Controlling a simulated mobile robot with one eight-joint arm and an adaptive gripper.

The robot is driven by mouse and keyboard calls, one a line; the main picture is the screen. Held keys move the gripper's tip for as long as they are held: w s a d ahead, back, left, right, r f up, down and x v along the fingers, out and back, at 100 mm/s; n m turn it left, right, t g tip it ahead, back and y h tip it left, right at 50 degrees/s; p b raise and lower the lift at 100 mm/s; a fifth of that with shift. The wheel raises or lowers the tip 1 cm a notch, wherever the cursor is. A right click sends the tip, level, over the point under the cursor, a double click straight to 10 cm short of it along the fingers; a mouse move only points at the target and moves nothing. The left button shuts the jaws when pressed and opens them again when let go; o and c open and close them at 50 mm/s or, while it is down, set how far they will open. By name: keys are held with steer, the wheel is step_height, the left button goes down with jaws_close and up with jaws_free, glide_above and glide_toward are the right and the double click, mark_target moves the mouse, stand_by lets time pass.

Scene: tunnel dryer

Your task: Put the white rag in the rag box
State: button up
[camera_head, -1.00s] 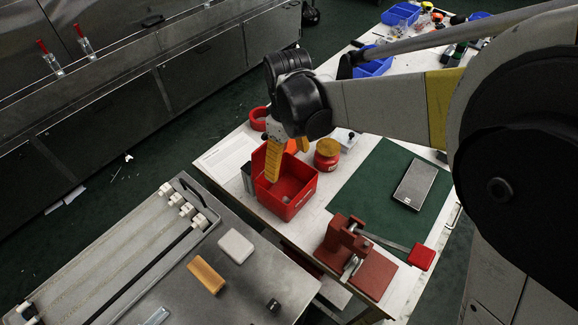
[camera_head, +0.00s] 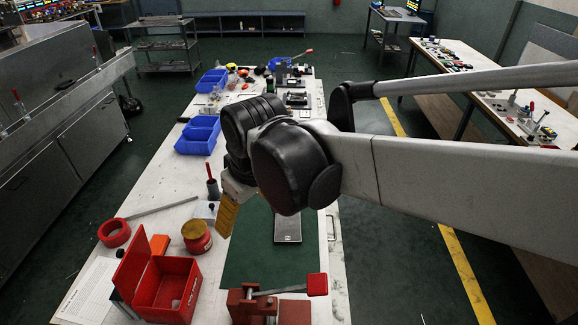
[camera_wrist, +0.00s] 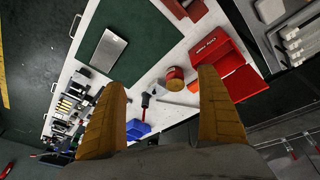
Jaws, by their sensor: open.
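A red box (camera_head: 166,291) with its lid raised stands at the near left of the white workbench. I see no other clear rag now. My gripper (camera_wrist: 162,78) is open, its yellow fingers wide apart with nothing between them. In the head view its visible finger (camera_head: 227,215) hangs above the bench, right of and beyond the red box.
A red jar with a yellow-brown lid (camera_head: 196,237), a red tape ring (camera_head: 114,233) and an orange block (camera_head: 159,244) stand close behind the box. A red clamp device (camera_head: 268,306) is at the near edge. A green mat (camera_head: 250,265) and blue bins (camera_head: 199,136) lie farther right and back.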

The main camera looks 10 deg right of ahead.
steer(key=s+d+m+t+h, duration=0.1)
steer(key=s+d+m+t, duration=0.2)
steer(key=s+d+m, duration=0.4)
steer(key=s+d, duration=0.1)
steer(key=d, duration=0.8)
steer(key=shift+s+d+f+t, duration=0.15)
steer(key=shift+d+t, duration=0.2)
steer(key=shift+t, duration=0.05)
